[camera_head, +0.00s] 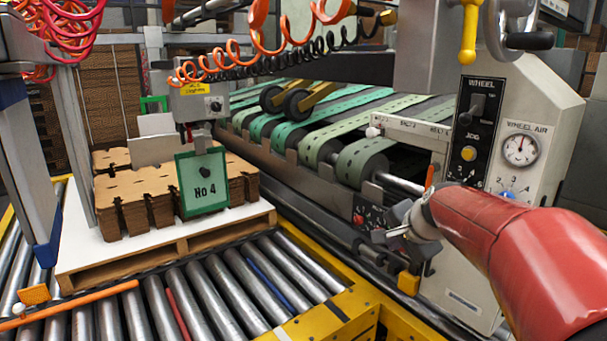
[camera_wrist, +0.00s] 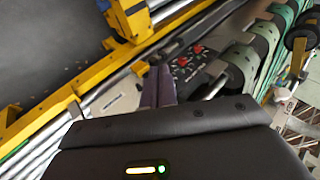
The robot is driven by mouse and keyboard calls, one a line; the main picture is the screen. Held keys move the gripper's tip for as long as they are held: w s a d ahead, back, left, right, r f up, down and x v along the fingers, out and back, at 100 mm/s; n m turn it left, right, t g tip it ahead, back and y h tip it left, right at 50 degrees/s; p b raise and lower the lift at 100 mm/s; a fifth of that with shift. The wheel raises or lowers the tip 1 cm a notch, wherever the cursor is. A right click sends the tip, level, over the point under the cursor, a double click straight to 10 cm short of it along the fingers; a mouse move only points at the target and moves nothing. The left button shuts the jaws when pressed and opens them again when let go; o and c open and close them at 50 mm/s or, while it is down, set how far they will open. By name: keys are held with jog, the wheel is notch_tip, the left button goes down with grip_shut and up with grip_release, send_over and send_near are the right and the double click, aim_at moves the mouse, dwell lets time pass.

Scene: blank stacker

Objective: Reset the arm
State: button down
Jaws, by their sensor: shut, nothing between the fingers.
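My red arm (camera_head: 510,245) reaches in from the right in the head view. My gripper (camera_head: 380,237) is at its end, in front of the machine's lower side and right of the pallet. In the wrist view my gripper (camera_wrist: 157,88) shows two dark fingers close together, shut with nothing between them. The tips point toward the machine's side and the yellow frame. In the head view the fingers are small and partly blend with the machine behind them.
A control panel (camera_head: 521,130) with a gauge stands just behind my arm. A machine with green belts (camera_head: 310,130) is at the back. Stacked cardboard blanks (camera_head: 130,205) lie on a pallet (camera_head: 160,255) over rollers (camera_head: 195,300). A yellow frame (camera_head: 330,318) runs along the front.

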jog(key=s+a+f+n+g, duration=0.1)
jog(key=s+n, duration=0.5)
jog(key=s, duration=0.7)
jog(key=s+a+f+n+g+h, duration=0.1)
jog(key=s+a+f+n, duration=0.3)
jog(key=s, duration=1)
jog(key=shift+a+f+n+g, duration=0.3)
jog(key=shift+f+n, duration=0.3)
jog(key=shift+n, duration=0.4)
jog(key=shift+s, duration=0.1)
